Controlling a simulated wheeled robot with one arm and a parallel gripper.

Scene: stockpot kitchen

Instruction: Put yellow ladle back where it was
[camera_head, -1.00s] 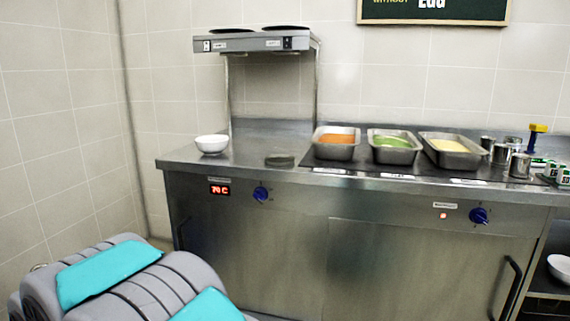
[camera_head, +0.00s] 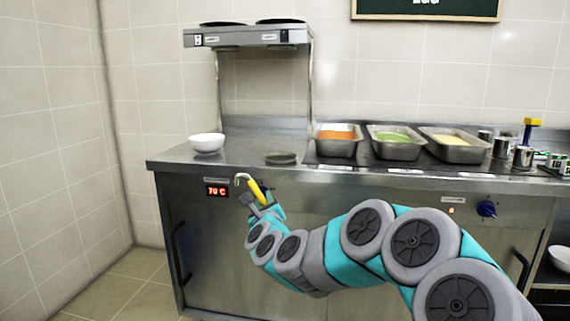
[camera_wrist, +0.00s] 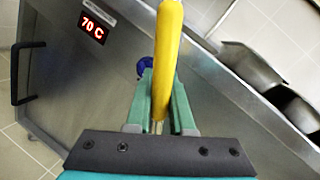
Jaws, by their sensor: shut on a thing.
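The yellow ladle (camera_head: 257,191) is held in my gripper (camera_head: 262,207), in front of the counter's front panel. In the head view its yellow handle leans up to the left, with a small metal hook at the upper end. In the wrist view the yellow handle (camera_wrist: 167,45) stands up between the teal fingers of my gripper (camera_wrist: 160,95), which are shut on it. The ladle's bowl cannot be made out. Three metal food pans stand on the counter: one with orange food (camera_head: 336,146), one with green (camera_head: 395,148), one with pale yellow (camera_head: 455,149).
A white bowl (camera_head: 207,143) and a dark round plate (camera_head: 281,157) stand at the counter's left. Metal cups (camera_head: 523,157) and small containers crowd the right end. A heat-lamp shelf (camera_head: 248,37) rises behind. Bare counter (camera_head: 243,156) lies between bowl and plate.

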